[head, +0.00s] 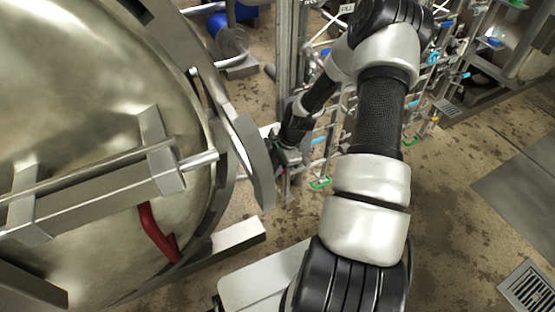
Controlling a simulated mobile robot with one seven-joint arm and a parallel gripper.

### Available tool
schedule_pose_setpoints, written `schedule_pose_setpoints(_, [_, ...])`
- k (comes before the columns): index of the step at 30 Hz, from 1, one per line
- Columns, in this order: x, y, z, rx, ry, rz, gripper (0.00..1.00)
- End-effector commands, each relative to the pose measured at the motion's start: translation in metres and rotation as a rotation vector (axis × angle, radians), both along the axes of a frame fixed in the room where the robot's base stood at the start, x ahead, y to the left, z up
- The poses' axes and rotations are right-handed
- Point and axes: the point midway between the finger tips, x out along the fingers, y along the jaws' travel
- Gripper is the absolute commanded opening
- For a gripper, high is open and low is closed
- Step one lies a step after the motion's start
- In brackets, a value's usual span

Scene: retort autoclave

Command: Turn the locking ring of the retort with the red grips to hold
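The retort's big domed metal door (70,100) fills the left of the head view. The locking ring (217,165) curves around its right edge, with a thick grey plate (254,155) standing out at the right. One red grip (156,234) shows low on the door, below a horizontal bar (100,190) held in metal brackets. My gripper (283,152) is small and dark, just right of the grey plate and well apart from the red grip. Its fingers are partly hidden and too small to tell open from shut; I cannot tell whether it touches the plate.
A pipe rack (330,130) with valves and green and blue handles stands behind my arm. A blue-ended motor or pump (228,35) sits at the top. A floor drain (530,290) lies at bottom right. The stained floor (450,200) right of my arm is clear.

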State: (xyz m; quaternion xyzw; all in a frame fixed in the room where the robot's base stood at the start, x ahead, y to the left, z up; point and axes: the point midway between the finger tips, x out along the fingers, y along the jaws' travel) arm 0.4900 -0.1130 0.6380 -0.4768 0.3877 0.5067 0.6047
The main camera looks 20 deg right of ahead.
Motion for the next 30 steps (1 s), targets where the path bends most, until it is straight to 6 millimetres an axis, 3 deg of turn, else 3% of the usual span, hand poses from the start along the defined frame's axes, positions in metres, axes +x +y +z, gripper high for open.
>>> schedule_pose_setpoints(3, [-0.003,0.007,-0.013,0.018,0.005,0.003,0.00])
schedule_pose_setpoints(12, [-0.003,0.008,-0.015,0.018,0.006,0.003,0.00])
schedule_pose_setpoints(13, [-0.003,0.008,-0.015,0.018,0.007,0.003,0.29])
schedule_pose_setpoints(16, [-0.003,0.007,-0.014,0.017,0.005,0.002,0.42])
schedule_pose_setpoints(25, [-0.001,0.004,-0.009,0.014,0.001,-0.001,0.42])
schedule_pose_setpoints(30, [-0.004,-0.003,0.012,0.012,-0.001,-0.002,0.42])
